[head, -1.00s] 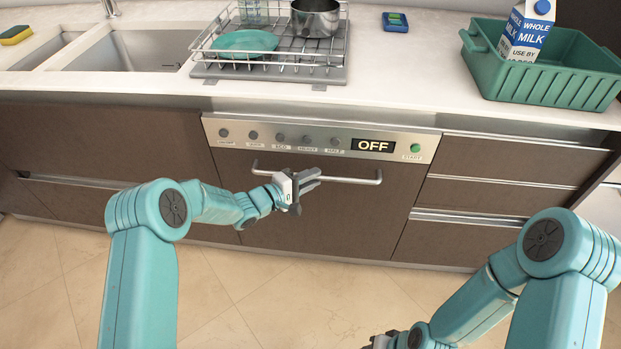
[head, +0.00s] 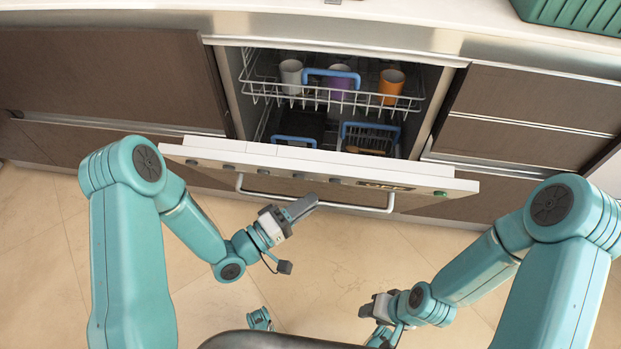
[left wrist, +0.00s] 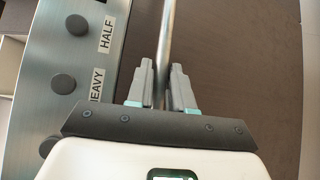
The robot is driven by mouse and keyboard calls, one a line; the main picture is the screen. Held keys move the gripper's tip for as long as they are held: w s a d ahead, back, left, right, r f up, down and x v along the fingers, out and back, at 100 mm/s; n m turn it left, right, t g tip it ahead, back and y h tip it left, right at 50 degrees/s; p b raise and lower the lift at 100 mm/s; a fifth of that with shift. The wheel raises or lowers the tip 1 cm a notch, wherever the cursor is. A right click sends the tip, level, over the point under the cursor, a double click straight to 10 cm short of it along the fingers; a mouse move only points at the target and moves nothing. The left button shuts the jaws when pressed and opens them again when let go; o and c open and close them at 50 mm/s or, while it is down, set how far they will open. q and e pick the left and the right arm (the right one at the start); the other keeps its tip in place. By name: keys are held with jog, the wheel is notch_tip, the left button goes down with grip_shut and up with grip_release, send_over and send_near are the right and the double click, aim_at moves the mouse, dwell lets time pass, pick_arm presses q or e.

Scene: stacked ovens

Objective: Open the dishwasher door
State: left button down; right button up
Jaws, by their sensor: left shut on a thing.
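The dishwasher door (head: 215,165) is tilted outward at its top, partly open, with the dark interior and racks visible behind it. Its silver bar handle (head: 358,207) runs along the front of the door. My left gripper (head: 303,207) is shut on this handle near its middle. In the left wrist view the handle bar (left wrist: 167,40) passes between the two fingers of the left gripper (left wrist: 165,88), beside the control panel (left wrist: 75,60) with its knobs. My right gripper (head: 374,308) is low in front, away from the door; its finger opening is unclear.
The upper rack (head: 262,88) holds a grey cup (head: 291,75), a purple cup (head: 340,80) and an orange cup (head: 391,86). A lower rack with blue-handled parts (head: 370,135) shows below. Drawers (head: 520,135) stand to the right. Tiled floor is clear in front.

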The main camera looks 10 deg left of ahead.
pick_arm(q)
jog(key=shift+s+f, duration=0.85)
jog(key=shift+s, duration=0.15)
pick_arm(e)
jog(key=shift+f, duration=0.6)
pick_arm(q)
jog(key=c, duration=1.1)
grip_release()
jog(key=shift+w, duration=0.1)
jog(key=shift+r, duration=0.1)
pick_arm(e)
jog(key=shift+w, duration=0.1)
pick_arm(q)
jog(key=b+v, duration=0.3)
jog(key=v, duration=1.3)
jog(key=shift+s, duration=0.2)
pick_arm(e)
jog(key=shift+w+d+f, duration=0.1)
jog(key=shift+f, duration=0.6)
jog(key=shift+w+d+f, duration=0.1)
jog(key=shift+f, duration=0.6)
